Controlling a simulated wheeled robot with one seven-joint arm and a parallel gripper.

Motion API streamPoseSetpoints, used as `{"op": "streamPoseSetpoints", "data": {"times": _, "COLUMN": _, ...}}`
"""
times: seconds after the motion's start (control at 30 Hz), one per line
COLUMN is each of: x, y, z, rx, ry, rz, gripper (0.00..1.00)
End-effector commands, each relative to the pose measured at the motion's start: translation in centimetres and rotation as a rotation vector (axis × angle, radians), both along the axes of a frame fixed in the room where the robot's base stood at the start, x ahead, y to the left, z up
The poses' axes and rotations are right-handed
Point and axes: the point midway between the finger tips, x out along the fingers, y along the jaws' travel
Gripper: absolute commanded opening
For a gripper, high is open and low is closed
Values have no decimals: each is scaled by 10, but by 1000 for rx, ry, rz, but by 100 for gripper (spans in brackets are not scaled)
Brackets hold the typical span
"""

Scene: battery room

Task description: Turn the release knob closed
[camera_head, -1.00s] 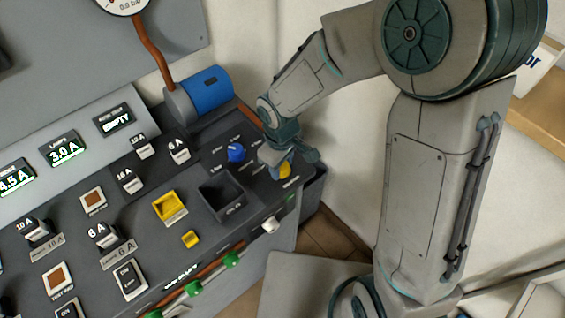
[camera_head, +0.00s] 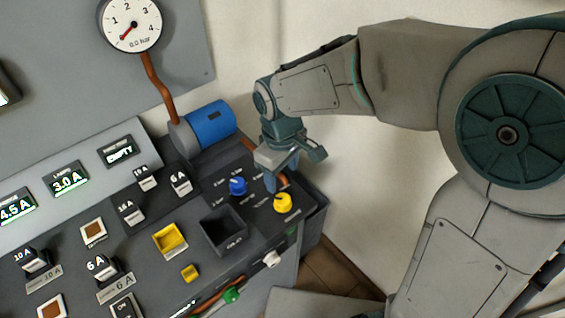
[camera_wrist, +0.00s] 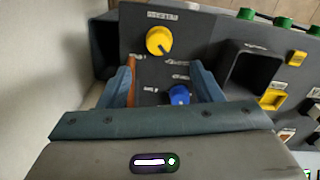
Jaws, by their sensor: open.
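A round yellow knob (camera_head: 283,203) sits at the right end of the dark console top. A blue knob (camera_head: 238,186) sits to its left and a little farther back. The labels around both knobs are too small to read. My gripper (camera_head: 270,184) is open and empty, above the console and behind the yellow knob. In the wrist view the yellow knob (camera_wrist: 159,40) lies beyond the fingertips, with its dark pointer line toward the lower right. The blue knob (camera_wrist: 179,95) shows between the fingers of my gripper (camera_wrist: 163,78), nearer the right finger.
A black open bin (camera_head: 223,232) stands left of the yellow knob. A blue cylinder (camera_head: 208,125) with a copper pipe (camera_head: 158,88) stands behind. A gauge (camera_head: 131,25) reads near zero. A display (camera_head: 121,151) reads EMPTY. Labelled blocks fill the left console.

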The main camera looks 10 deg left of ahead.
Motion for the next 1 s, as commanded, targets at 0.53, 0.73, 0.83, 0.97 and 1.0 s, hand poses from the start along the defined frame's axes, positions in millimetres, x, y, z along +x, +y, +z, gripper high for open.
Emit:
{"op": "streamPoseSetpoints", "data": {"times": 0.53, "x": -1, "y": 1, "z": 26, "rx": 0, "ry": 0, "rz": 0, "gripper": 59}}
{"op": "streamPoseSetpoints", "data": {"times": 0.73, "x": -1, "y": 1, "z": 26, "rx": 0, "ry": 0, "rz": 0, "gripper": 59}}
{"op": "streamPoseSetpoints", "data": {"times": 0.83, "x": 0, "y": -4, "z": 27, "rx": 0, "ry": -5, "rz": -14, "gripper": 59}}
{"op": "streamPoseSetpoints", "data": {"times": 0.97, "x": 1, "y": -32, "z": 35, "rx": -1, "ry": -34, "rz": -117, "gripper": 59}}
{"op": "streamPoseSetpoints", "data": {"times": 1.0, "x": 1, "y": -46, "z": 40, "rx": 0, "ry": -48, "rz": -172, "gripper": 59}}
